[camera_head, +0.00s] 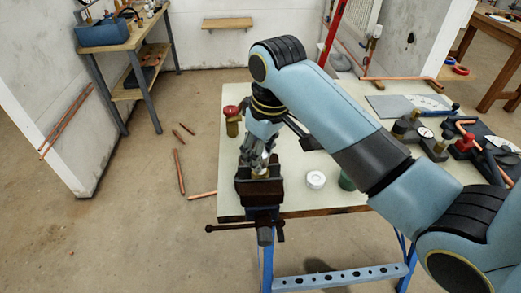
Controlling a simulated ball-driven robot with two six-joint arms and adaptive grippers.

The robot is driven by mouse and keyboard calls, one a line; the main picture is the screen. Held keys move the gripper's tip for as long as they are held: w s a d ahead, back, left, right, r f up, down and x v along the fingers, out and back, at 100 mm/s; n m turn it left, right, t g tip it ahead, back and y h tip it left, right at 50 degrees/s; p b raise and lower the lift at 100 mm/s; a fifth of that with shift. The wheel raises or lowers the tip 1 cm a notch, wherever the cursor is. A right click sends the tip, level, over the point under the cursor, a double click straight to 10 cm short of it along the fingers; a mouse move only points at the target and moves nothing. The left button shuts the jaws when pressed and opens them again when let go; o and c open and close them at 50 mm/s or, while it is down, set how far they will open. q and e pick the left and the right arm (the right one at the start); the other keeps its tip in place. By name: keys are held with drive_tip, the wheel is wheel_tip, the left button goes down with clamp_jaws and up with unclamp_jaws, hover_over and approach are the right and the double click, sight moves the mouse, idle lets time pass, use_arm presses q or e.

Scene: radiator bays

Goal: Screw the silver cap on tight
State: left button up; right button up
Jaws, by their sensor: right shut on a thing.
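My right gripper (259,158) points down over the dark bench vise (258,188) at the front left of the table (300,200). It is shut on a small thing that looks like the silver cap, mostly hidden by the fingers. A brass-coloured fitting (261,173) shows just below the fingertips, upright at the vise jaws. I cannot tell how closely the cap sits on the fitting. My left gripper is not in view.
A red-topped brass valve (232,119) stands left of the gripper. Gauges and fittings (425,133) crowd the table's right side. Copper pipes (179,172) lie on the floor.

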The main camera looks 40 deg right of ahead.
drive_tip(key=shift+f, duration=0.45)
drive_tip(key=o, duration=1.2)
drive_tip(key=r, duration=0.5)
drive_tip(key=s+r, duration=0.1)
drive_tip(key=r, duration=0.1)
drive_tip(key=shift+d+r, duration=0.1)
drive_tip(key=shift+r, duration=0.1)
